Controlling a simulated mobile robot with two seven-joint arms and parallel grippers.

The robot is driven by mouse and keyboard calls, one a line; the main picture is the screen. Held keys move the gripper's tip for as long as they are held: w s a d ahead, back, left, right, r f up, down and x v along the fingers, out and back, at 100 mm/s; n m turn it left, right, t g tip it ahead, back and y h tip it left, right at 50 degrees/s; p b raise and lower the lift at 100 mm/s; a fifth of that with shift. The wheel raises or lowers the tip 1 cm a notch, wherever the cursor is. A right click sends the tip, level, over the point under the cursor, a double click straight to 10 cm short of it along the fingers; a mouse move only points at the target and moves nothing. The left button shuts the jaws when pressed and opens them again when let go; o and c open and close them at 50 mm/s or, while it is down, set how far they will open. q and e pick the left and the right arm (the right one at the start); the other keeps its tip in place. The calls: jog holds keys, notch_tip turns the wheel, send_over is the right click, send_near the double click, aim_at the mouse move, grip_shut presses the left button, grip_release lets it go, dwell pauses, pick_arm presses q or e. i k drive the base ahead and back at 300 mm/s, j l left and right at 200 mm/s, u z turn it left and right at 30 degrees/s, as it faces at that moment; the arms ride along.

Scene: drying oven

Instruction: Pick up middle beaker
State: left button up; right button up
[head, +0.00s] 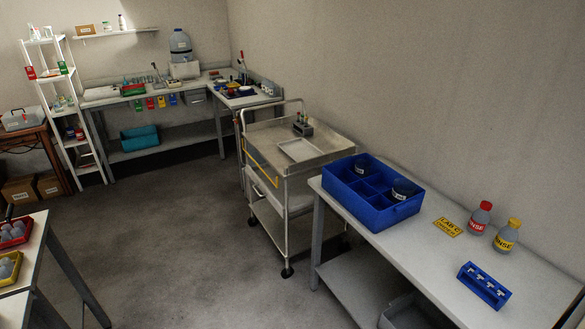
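I cannot pick out a middle beaker for certain in the head view. A red tray (27,236) and a yellow tray (17,266) at the lower left hold several small greyish rounded vessels, too small to identify. Small glass-like items (155,72) on the far bench are also too small to tell. Neither of my grippers shows in this view.
A wheeled steel cart (262,150) stands mid-room. The right table (425,250) carries a blue divided bin (372,200), a red-capped bottle (479,217), a yellow-capped bottle (507,236) and a blue rack (484,286). A white shelf (60,110) stands far left. The floor (190,235) is clear.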

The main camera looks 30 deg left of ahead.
aim_at(362, 172)
jog(key=u, duration=0.35)
jog(key=i+j+z, duration=0.2)
jog(key=z, duration=0.3)
jog(key=i+j+z, duration=0.1)
jog(key=j+z, duration=0.25)
jog(key=z, duration=0.15)
jog(key=i+j+z, duration=0.2)
jog(key=j, duration=0.35)
jog(key=j+z, duration=0.15)
jog(key=j, duration=0.35)
jog(key=i+j+z, duration=0.1)
jog(key=j, duration=1.3)
jog(key=i+j, duration=0.1)
jog(key=j, duration=1.3)
jog(key=i+z, duration=0.05)
